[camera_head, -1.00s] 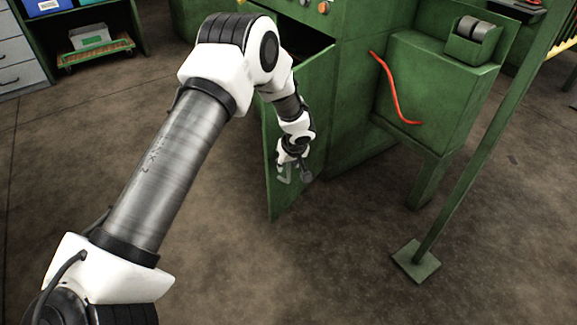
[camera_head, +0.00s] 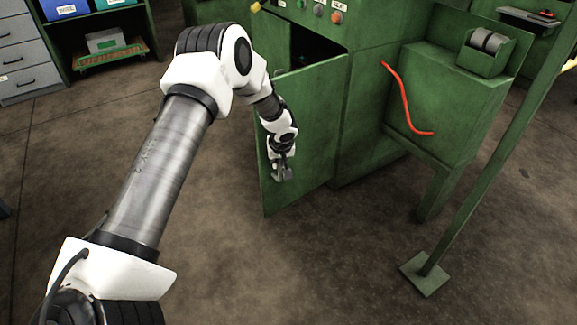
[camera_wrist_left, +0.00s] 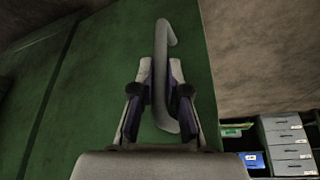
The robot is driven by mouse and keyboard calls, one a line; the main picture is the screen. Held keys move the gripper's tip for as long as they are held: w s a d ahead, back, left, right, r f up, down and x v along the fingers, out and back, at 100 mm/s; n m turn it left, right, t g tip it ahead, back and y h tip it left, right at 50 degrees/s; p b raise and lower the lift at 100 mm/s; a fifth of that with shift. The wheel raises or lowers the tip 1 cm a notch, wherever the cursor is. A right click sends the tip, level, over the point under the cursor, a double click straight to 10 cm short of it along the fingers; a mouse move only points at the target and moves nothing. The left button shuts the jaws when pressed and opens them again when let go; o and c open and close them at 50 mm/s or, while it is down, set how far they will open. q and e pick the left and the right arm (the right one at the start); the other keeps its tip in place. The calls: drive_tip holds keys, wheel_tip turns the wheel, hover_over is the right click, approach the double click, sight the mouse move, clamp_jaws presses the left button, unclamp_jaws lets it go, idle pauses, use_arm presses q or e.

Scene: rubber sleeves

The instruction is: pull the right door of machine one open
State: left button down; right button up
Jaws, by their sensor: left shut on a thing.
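The right door of machine one (camera_head: 318,130) is a green panel standing ajar, swung out from the green cabinet. A dark gap shows behind its top edge. My left gripper (camera_head: 283,174) is at the door's outer face, near its free edge. In the left wrist view the fingers of my left gripper (camera_wrist_left: 160,90) are shut on a grey bar handle (camera_wrist_left: 162,45) on the green door panel (camera_wrist_left: 100,95). The handle is mostly hidden by the gripper in the head view. My right gripper is not in view.
A green side unit (camera_head: 445,95) with a red hose (camera_head: 403,97) stands right of the door. A green post (camera_head: 470,190) on a foot plate stands further right. Grey drawers (camera_head: 25,55) and a shelf are at the far left. The floor before the door is clear.

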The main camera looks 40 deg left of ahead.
use_arm(q)
drive_tip(key=c, duration=1.2)
unclamp_jaws()
drive_tip(key=v, duration=1.2)
